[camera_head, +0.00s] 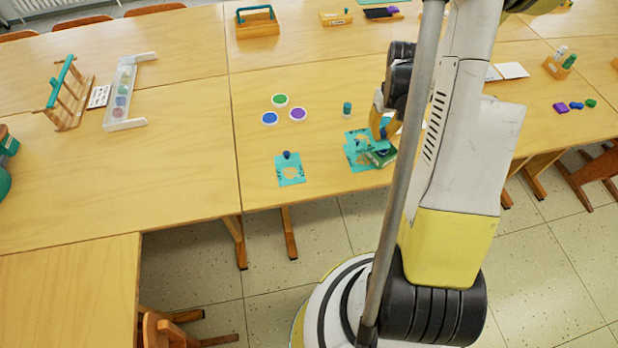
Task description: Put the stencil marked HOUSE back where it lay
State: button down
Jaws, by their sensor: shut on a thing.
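My gripper (381,125), with yellow fingers, is over the right part of the middle table, partly hidden by my arm. It is shut on a teal stencil (362,137) with a dark blue knob. The marking on this stencil is too small to read. Below and overlapping it in the picture is another teal sheet (357,159), beside a green block-like thing (382,159). I cannot tell whether the held stencil touches them. A separate teal stencil (290,178) with a blue knob lies flat near the table's front edge, to the left.
Green (280,100), blue (269,118) and purple (298,114) paint dishes sit on the middle table (260,150). A small teal-topped jar (347,109) stands near my gripper. The table is clear around the left stencil. A wooden rack (67,95) stands far left.

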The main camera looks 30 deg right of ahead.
jog(key=b, duration=0.4)
send_over(339, 164)
notch_tip(339, 164, down, 7)
jog(key=shift+f, duration=0.15)
jog(key=shift+f+b, duration=0.75)
jog(key=shift+f, duration=1.15)
jog(key=shift+f, duration=0.2)
jog(key=c, duration=1.4)
grip_release()
jog(key=shift+c, duration=0.2)
jog(key=shift+r, duration=0.1)
